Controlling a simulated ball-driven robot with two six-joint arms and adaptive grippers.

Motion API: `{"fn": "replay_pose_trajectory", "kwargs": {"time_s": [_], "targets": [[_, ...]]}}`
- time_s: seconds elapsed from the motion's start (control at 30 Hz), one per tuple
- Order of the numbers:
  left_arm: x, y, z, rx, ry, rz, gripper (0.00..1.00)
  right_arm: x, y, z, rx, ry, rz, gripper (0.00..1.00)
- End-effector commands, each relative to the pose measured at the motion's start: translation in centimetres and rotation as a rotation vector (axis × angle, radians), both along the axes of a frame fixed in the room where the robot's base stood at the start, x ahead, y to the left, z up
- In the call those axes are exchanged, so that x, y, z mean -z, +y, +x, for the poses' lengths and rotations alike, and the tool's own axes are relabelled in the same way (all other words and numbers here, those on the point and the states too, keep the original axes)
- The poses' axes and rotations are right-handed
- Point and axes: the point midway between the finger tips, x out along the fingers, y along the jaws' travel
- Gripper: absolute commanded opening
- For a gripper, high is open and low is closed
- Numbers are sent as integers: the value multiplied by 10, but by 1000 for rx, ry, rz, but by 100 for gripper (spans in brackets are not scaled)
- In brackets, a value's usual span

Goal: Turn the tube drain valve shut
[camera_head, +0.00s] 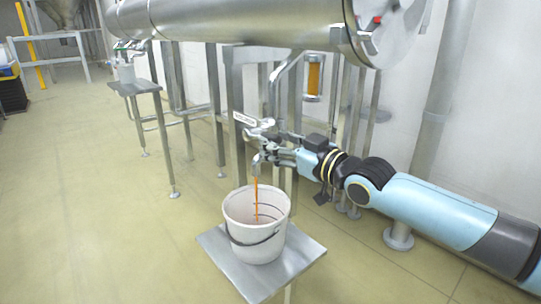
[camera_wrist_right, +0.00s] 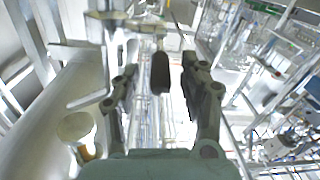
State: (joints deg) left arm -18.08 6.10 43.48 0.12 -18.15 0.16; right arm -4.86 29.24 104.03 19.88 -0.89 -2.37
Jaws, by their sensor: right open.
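The steel drain valve (camera_head: 262,132) sits under the near end of the large steel tube (camera_head: 245,22) in the head view. Its pale lever handle (camera_head: 246,119) points to the left. Orange liquid (camera_head: 256,196) runs from the spout (camera_head: 256,166) into a white bucket (camera_head: 256,240). My right gripper (camera_head: 270,148) is at the valve, just below the handle, and partly overlaps it. In the right wrist view the gripper (camera_wrist_right: 158,78) is open, with a dark oblong part (camera_wrist_right: 160,72) between its fingers. I cannot tell whether they touch it. My left gripper is out of view.
The bucket stands on a small metal stand (camera_head: 300,262). Steel legs and pipes stand behind the valve, and a vertical pipe (camera_head: 430,130) stands at right. A second stand (camera_head: 133,88) with a pale container (camera_head: 126,72) is farther left.

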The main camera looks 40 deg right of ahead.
Motion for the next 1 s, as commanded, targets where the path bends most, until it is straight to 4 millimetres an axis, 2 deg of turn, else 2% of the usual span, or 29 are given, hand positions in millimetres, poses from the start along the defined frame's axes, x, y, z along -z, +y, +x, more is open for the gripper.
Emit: {"fn": "replay_pose_trajectory", "kwargs": {"time_s": [0.03, 0.2, 0.57, 0.9, 1.0], "targets": [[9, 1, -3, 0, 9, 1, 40, 6, 1, 7, 1, 0, 2, 44], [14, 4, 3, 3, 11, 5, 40, 2, 2, 20, 0, 0, 1, 44], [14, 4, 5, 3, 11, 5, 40, -1, 3, 23, 0, -1, 1, 43], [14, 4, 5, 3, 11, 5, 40, -1, 3, 23, 0, 0, 1, 0], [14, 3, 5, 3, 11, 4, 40, -1, 3, 23, 0, 0, 1, 0]]}}
